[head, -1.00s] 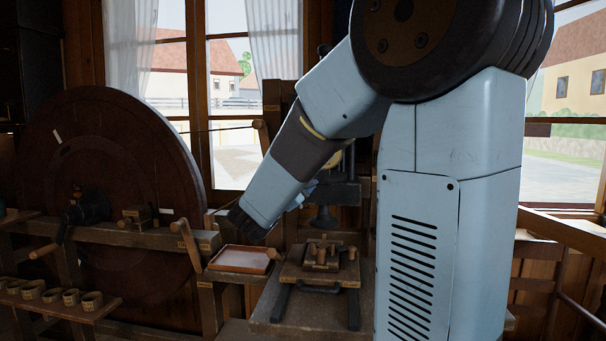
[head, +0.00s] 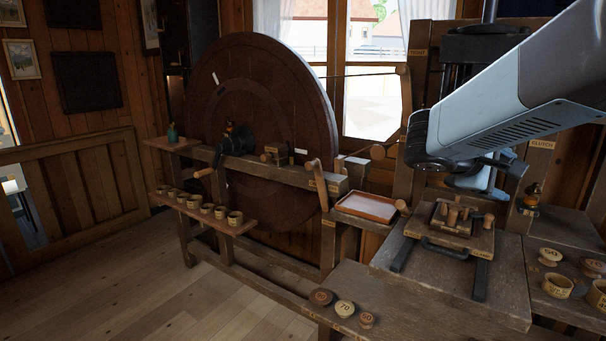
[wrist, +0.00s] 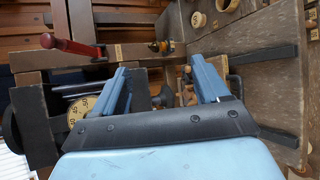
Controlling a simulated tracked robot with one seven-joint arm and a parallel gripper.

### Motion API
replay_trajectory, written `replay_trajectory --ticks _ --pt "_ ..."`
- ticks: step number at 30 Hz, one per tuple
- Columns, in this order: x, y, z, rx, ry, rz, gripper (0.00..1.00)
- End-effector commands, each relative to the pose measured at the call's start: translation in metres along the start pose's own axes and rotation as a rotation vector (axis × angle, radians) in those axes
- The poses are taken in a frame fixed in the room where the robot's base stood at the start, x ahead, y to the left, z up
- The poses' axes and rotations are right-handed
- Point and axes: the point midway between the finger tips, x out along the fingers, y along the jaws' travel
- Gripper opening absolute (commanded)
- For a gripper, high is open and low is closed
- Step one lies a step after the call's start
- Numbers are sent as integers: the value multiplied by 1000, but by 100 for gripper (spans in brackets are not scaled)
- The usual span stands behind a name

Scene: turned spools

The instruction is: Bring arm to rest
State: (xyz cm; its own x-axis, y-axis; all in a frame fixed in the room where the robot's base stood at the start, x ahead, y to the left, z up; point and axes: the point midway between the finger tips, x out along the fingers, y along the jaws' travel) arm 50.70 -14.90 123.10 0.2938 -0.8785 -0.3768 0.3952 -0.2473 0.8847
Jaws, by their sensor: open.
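My arm (head: 520,95) reaches in from the right in the head view. Its end hangs above and behind the small clamp board (head: 455,235) with wooden pegs. My gripper (wrist: 162,82) shows in the wrist view as two blue fingers set wide apart. It is open, with nothing seen held between the fingers. In the head view the fingers are mostly hidden behind the arm's end.
A large dark wheel (head: 265,130) stands by the window. A tray (head: 368,206) sits left of the clamp board. Numbered spools (head: 345,308) stand on the front bench; several cups line a low shelf (head: 205,212). The floor at left is clear.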

Motion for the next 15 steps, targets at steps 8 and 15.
replay_trajectory --ticks 8,15 --pt "-29 -67 30 263 88 -372 74" --pt "-74 -110 33 507 210 -676 74"
